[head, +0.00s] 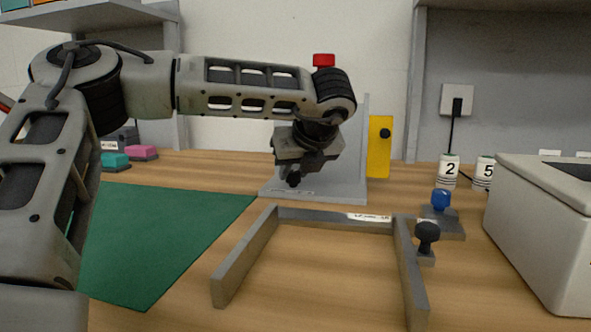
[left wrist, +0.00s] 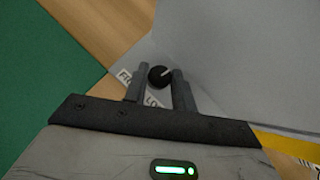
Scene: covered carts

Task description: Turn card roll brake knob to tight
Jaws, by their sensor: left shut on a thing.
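A round black knob (left wrist: 159,77) with a pale pointer line shows in the left wrist view, on a light grey surface. The pointer line aims up and to the right. Two white labels (left wrist: 124,77) beside it are partly covered by the fingers; only the starts of their words show. My left gripper (left wrist: 159,88) has one finger on each side of the knob and is shut on it. In the head view the left gripper (head: 293,180) points down at the base of a grey stand (head: 351,172), and its wrist hides much of that stand. My right gripper is not in view.
A grey U-shaped frame (head: 258,252) with a black knob (head: 427,236) lies in front. A blue knob (head: 440,199), numbered canisters (head: 449,171) and a pale box (head: 540,230) stand right. A yellow plate (head: 381,146) is behind. A green mat (head: 165,235) lies flat at left.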

